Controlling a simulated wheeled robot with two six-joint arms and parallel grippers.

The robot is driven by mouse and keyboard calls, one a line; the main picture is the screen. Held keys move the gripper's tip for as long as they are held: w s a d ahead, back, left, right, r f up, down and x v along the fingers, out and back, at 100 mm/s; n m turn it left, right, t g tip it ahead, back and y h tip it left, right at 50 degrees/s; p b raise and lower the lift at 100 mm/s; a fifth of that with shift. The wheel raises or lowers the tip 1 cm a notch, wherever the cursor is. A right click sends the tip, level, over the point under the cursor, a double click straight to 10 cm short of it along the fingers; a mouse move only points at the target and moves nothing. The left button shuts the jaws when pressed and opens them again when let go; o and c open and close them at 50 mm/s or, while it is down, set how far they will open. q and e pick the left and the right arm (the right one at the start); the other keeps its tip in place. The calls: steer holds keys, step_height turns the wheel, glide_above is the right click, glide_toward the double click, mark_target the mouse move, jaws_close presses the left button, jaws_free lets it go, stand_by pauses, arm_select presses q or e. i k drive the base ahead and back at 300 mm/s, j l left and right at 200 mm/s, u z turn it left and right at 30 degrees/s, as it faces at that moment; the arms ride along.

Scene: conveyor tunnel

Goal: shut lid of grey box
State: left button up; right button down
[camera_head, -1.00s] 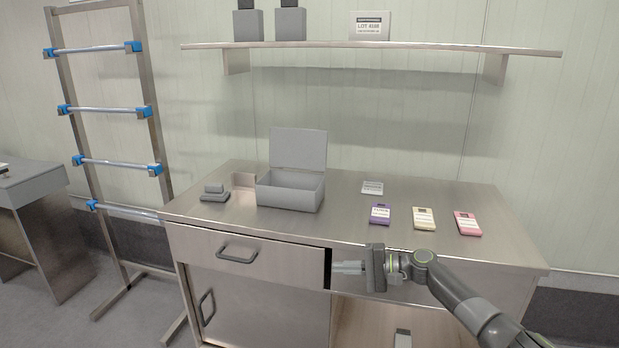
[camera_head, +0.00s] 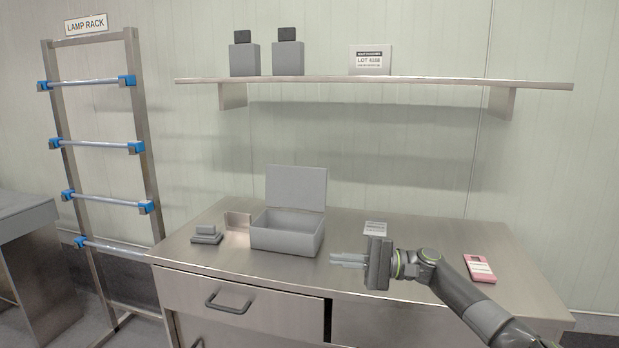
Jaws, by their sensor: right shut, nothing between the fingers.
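The grey box (camera_head: 285,240) stands on the steel worktop, left of the middle. Its lid (camera_head: 297,187) is open and stands nearly upright at the back edge, so the inside shows empty. My right gripper (camera_head: 335,260) comes in from the right, with its fingers pointing left. It is shut and empty. In the picture its fingertips lie just right of the box's front corner, apart from it. My left gripper is not in view.
A small grey block on a base (camera_head: 206,235) stands left of the box. A white card (camera_head: 375,228) and a pink card (camera_head: 479,268) lie to the right. A lamp rack (camera_head: 97,146) stands left.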

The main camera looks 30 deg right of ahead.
mark_target(295, 187)
steer(key=i+l, duration=1.4)
steer(key=l, duration=0.2)
